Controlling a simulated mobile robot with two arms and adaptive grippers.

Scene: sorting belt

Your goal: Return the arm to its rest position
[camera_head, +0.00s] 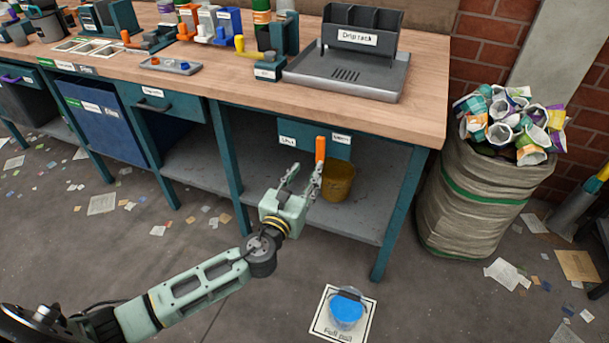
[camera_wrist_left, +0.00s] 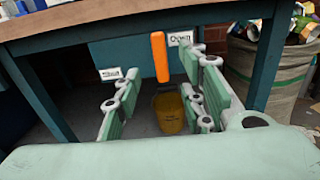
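My left arm reaches in from the lower left, and its gripper (camera_head: 302,175) is open and empty in front of the teal bench. In the left wrist view its two fingers (camera_wrist_left: 158,95) stand well apart, with an upright orange lever (camera_wrist_left: 160,57) showing beyond and between them. The lever (camera_head: 320,150) is upright on a teal panel (camera_head: 305,148) under the worktop, close to the label reading "Open" (camera_wrist_left: 180,39). Whether a finger touches the lever is hard to tell, but the fingers are not closed on it. My right gripper is not in view.
A yellow bucket (camera_head: 338,183) stands on the lower shelf behind the gripper. A big sack of crushed cups (camera_head: 475,200) stands right of the bench. A drip rack (camera_head: 350,75) stands on the worktop (camera_head: 415,112).

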